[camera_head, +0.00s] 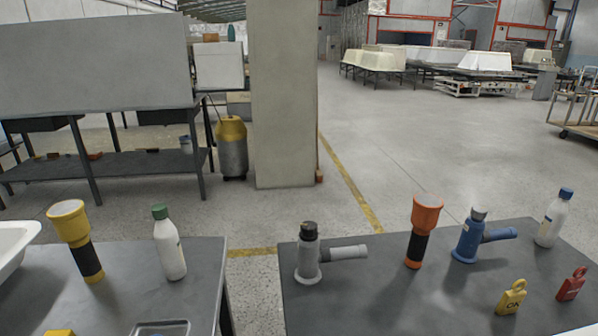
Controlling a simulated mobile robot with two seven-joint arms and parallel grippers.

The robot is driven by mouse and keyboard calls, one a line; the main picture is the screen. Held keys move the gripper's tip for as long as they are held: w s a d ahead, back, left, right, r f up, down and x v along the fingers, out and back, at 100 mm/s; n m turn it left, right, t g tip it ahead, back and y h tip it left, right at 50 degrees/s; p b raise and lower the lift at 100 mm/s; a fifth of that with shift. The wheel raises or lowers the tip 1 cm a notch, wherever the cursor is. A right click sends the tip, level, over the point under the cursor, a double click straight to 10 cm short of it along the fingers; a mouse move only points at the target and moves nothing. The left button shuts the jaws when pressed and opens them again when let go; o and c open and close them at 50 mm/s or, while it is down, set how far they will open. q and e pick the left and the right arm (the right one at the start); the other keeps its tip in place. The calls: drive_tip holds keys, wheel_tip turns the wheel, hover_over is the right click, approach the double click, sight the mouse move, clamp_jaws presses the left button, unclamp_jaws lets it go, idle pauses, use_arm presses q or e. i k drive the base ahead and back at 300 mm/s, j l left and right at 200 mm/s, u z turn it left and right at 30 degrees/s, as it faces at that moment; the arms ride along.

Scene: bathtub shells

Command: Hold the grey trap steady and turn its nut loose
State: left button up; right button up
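The grey trap (307,262) stands upright near the back left part of the right table, on a round flared base. A dark nut or cap (309,230) sits on its top. A light grey side pipe (346,252) points right from its body. Nothing touches the trap. Neither of my grippers is in the head view, so their state is hidden.
On the right table (390,290) stand an orange flashlight-like object (424,228), a blue trap (467,240), a blue-capped bottle (553,217), and yellow (512,297) and red (572,284) padlocks. The left table (120,290) holds a yellow flashlight-like object (74,235) and a green-capped bottle (168,245). A gap separates the tables.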

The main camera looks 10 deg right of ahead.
sight(308, 229)
drive_tip(key=i+l+u, duration=0.15)
drive_tip(key=l, duration=0.2)
drive_tip(key=i+l+u, duration=0.15)
drive_tip(key=l, duration=0.25)
drive_tip(key=i+l+u, duration=0.15)
drive_tip(key=l, duration=0.25)
drive_tip(key=i+l+u, duration=0.2)
drive_tip(key=l, duration=0.2)
drive_tip(key=k, duration=0.1)
